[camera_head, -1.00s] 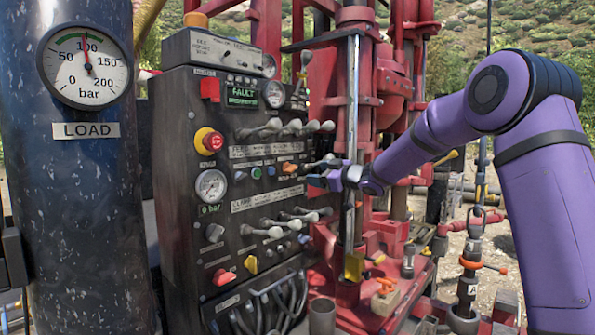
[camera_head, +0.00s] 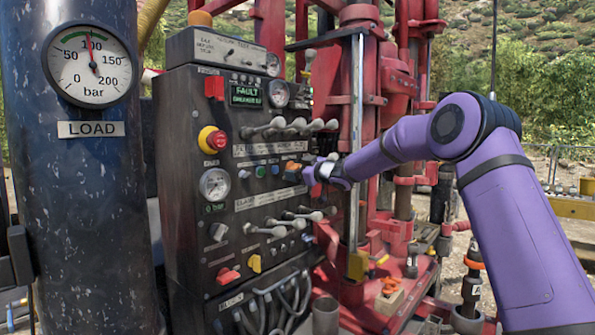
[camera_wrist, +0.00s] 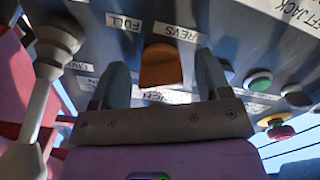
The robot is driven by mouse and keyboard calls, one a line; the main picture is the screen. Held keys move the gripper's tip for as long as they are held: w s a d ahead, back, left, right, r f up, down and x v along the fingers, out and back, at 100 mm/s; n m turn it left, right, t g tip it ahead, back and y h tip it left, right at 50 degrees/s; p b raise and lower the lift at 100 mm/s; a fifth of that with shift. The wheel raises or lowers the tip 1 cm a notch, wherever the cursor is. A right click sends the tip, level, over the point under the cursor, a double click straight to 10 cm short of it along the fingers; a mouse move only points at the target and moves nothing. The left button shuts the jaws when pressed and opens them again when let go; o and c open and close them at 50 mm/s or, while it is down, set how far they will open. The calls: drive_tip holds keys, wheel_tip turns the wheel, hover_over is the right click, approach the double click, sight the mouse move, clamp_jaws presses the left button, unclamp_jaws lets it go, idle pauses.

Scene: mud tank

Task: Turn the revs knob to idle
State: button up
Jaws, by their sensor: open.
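The revs knob (camera_head: 292,168) is a small orange knob on the right part of the dark control panel (camera_head: 238,239). In the wrist view the knob (camera_wrist: 161,66) is seen close up, beside upside-down labels reading REVS and FULL. My gripper (camera_wrist: 162,74) is open, with one finger on each side of the knob. I cannot tell whether either finger touches it. In the head view my gripper (camera_head: 306,172) is at the panel just right of the knob. An idle label is not readable; a label below the knob is partly hidden by my gripper.
A row of levers (camera_head: 285,128) lies above the knob and another row (camera_head: 290,221) below it. A green button (camera_wrist: 259,80) and a red emergency button (camera_wrist: 279,128) are nearby in the wrist view. A lever with a pale round knob (camera_wrist: 58,36) stands close on the left.

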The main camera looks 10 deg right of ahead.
drive_tip(key=shift+c, duration=0.4)
drive_tip(key=c, duration=0.8)
drive_tip(key=shift+c, duration=0.2)
drive_tip(key=shift+n, duration=0.3)
drive_tip(key=n, duration=0.5)
drive_tip(key=shift+n, duration=0.3)
drive_tip(key=n, duration=0.6)
drive_tip(key=shift+w+d+n, duration=0.1)
drive_tip(key=shift+n, duration=0.2)
drive_tip(key=o, duration=0.9)
drive_tip(key=shift+r, duration=0.1)
